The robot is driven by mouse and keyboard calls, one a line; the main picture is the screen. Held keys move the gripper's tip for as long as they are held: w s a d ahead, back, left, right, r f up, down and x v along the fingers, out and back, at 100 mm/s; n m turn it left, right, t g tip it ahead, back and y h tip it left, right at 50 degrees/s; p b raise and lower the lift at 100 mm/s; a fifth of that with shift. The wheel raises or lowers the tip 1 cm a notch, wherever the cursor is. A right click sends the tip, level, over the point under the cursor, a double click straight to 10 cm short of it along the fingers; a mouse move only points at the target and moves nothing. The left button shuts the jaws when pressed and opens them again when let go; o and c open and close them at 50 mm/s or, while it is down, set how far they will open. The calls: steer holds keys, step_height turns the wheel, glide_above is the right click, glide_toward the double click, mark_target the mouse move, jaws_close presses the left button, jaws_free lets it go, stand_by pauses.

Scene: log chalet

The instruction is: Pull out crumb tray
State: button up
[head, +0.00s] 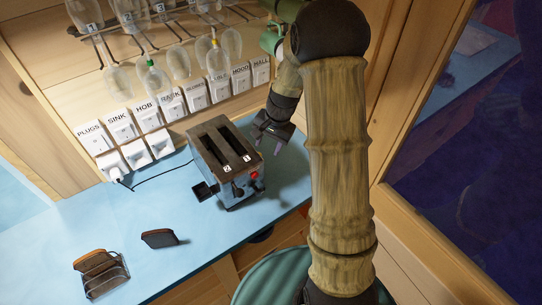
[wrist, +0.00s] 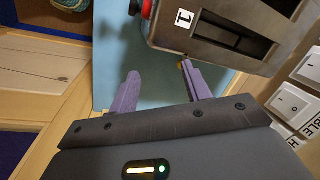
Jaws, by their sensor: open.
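The toaster (head: 226,165) stands on the blue counter, with two dark slots, labels 1 and 2 and a red knob. A small dark tray-like piece (head: 204,190) juts out low at its left side; I cannot tell for sure whether it is the crumb tray. My gripper (head: 268,143) is on the toaster's right, open and empty. In the wrist view the purple fingers (wrist: 158,80) are apart over the counter, the right one close to the toaster's edge (wrist: 195,45); contact is unclear. The small dark piece is not visible in the wrist view.
Labelled switches (head: 155,115) line the wall, with hanging glasses (head: 175,60) above. A black cord runs behind the toaster.

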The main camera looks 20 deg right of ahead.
steer(key=s+r+n+h+b, duration=0.1)
steer(key=s+r+n, duration=0.2)
steer(key=s, duration=0.3)
steer(key=shift+s+a+r, duration=0.15)
steer(key=shift+s+a, duration=0.2)
steer(key=shift+s, duration=0.05)
steer(key=s+r+n+b, duration=0.1)
steer(key=s+n, duration=0.1)
steer(key=s, duration=0.3)
steer(key=s+n+t+h+b, duration=0.1)
steer(key=s+n, duration=0.2)
steer(key=s, duration=0.3)
steer(key=shift+a+r+b, duration=0.25)
steer(key=shift+r+b, duration=0.05)
steer(key=shift+r, duration=0.1)
steer(key=shift+c, duration=1.3)
steer(key=shift+d, duration=0.1)
